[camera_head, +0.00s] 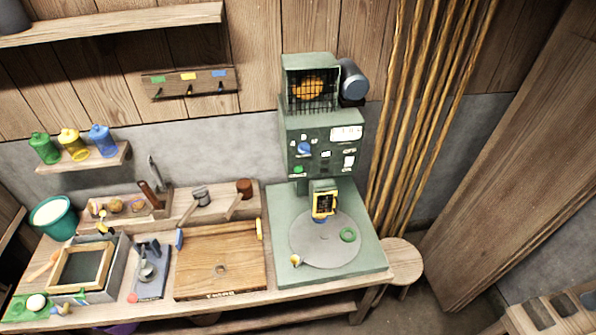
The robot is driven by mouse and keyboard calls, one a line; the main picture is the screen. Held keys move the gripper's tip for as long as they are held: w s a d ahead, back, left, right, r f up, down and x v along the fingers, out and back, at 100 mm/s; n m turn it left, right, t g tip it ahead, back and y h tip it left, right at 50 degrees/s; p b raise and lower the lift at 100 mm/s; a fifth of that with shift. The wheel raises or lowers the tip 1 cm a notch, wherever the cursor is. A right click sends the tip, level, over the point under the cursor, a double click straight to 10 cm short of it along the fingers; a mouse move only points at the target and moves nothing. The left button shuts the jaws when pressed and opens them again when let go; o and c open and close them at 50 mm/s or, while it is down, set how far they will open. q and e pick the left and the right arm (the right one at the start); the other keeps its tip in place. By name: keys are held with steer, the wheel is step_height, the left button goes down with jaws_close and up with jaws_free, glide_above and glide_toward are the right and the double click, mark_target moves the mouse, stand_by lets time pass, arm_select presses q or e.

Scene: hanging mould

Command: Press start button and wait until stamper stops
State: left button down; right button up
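The stamper is a green machine (296,128) at the back of the workbench. Its front panel has a green button (298,169), probably the start button, and a blue knob (304,148) above it. White labels and small switches sit on the panel's right side. A yellow-framed dark head (324,205) is low on the machine, above a round grey plate (318,252). A green ring (347,235) lies on the plate's right side. One picture does not show whether the stamper is moving. Neither of my grippers is in view.
A wooden board (220,275) lies left of the machine. Further left are a grey box with a wooden frame (53,266) and a green bucket (70,229). A round stool (402,258) stands right of the bench. Ropes (425,105) hang behind it.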

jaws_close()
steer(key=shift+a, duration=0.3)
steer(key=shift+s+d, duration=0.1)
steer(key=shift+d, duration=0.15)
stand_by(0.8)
